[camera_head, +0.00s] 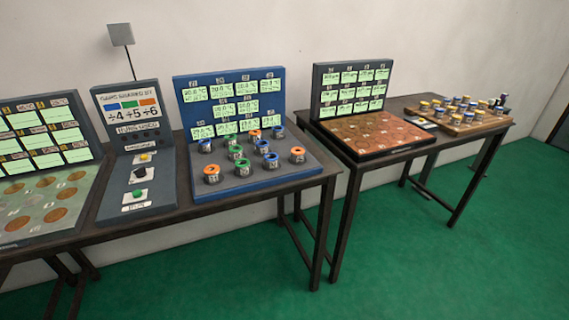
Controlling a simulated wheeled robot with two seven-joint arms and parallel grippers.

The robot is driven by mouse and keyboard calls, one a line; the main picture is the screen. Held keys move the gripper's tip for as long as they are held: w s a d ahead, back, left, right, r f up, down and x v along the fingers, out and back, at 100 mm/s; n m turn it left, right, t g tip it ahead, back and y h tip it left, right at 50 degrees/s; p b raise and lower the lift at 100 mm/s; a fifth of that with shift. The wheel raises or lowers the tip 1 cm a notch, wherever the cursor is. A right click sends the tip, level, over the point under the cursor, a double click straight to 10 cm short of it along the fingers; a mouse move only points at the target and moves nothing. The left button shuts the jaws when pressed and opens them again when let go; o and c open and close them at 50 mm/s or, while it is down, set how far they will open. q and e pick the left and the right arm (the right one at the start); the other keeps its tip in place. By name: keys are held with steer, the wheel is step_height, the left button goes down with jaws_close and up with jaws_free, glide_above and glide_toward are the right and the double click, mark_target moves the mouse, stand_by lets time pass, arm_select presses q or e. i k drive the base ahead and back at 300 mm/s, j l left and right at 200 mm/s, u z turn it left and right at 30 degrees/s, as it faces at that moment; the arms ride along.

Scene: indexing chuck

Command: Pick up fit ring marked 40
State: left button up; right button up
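Neither of my grippers is in view.
A control panel (140,198) with buttons stands left of the blue station. A board with round discs (42,205) lies at far left. A copper-coloured board (375,133) with a display panel is on the right table. Green floor (420,260) is open in front.

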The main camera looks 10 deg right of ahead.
mark_target(298, 154)
steer(key=i+l+u, duration=0.1)
steer(key=l, duration=0.25)
steer(key=i+l+u, duration=0.1)
steer(key=l, duration=0.2)
steer(key=i+l, duration=0.15)
steer(key=l, duration=0.2)
steer(key=i+l+u, duration=0.15)
steer(key=l, duration=0.2)
